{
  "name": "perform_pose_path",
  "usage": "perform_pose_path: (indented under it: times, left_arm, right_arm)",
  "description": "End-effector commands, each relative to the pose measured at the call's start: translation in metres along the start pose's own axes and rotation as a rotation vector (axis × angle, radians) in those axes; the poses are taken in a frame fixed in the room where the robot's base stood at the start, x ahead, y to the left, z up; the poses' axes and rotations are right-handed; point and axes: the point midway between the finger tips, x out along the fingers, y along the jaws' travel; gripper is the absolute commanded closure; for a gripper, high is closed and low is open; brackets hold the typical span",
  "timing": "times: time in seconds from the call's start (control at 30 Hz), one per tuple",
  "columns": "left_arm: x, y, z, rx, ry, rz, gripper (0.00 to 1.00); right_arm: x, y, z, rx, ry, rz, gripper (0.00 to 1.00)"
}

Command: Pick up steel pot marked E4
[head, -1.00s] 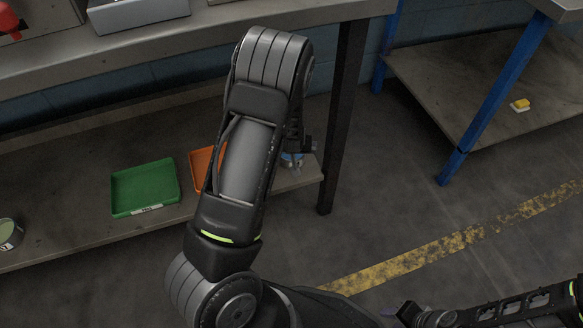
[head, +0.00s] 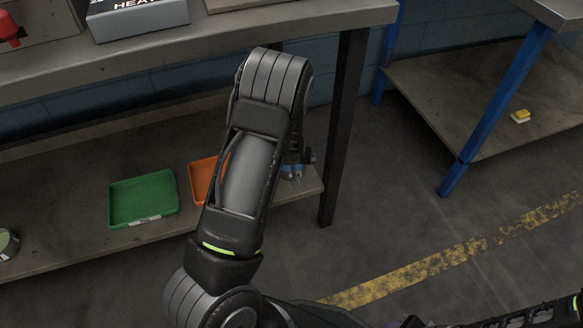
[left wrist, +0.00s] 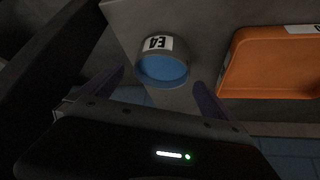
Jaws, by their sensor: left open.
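The steel pot marked E4 (left wrist: 163,62) stands on the lower shelf in the left wrist view, with blue contents and its label showing upside down. In the head view only a bit of the pot (head: 291,173) shows at the shelf's right end, mostly hidden by my left arm. My left gripper (left wrist: 158,88) is open, with one finger on each side of the pot in the picture. I cannot tell whether the fingers touch it. My right gripper is not clearly in view; only part of the right arm shows at the bottom right of the head view.
An orange tray (head: 204,180) lies beside the pot, also in the left wrist view (left wrist: 270,62). A green tray (head: 143,199) and another pot (head: 7,243) are farther left on the lower shelf (head: 85,232). A dark table leg (head: 341,130) stands right of the pot.

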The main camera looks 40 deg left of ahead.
Motion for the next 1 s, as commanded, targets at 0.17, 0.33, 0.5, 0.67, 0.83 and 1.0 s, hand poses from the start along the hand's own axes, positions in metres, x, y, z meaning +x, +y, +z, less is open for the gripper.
perform_pose_path:
  times: [0.17,0.33,0.5,0.67,0.83,1.0]
  left_arm:
    - [0.027,-0.003,0.005,-0.001,-0.001,-0.002,0.00]
    - [0.048,-0.002,0.004,0.000,-0.001,-0.001,0.00]
    - [0.050,-0.002,0.002,-0.001,0.000,0.000,0.00]
    - [0.050,-0.002,0.002,-0.001,-0.001,0.000,0.00]
    - [0.050,-0.002,0.002,0.000,-0.001,0.000,0.00]
    - [0.050,-0.002,0.002,0.000,-0.001,0.000,0.00]
  right_arm:
    - [0.017,0.007,-0.002,0.003,0.008,0.002,0.64]
    - [0.026,0.010,-0.004,0.003,0.015,0.002,0.64]
    - [0.026,0.009,-0.004,0.003,0.016,0.002,0.64]
    - [0.026,0.009,-0.004,0.003,0.016,0.002,0.64]
    - [0.026,0.009,-0.004,0.003,0.015,0.002,0.64]
    - [0.026,0.009,-0.004,0.003,0.015,0.002,0.64]
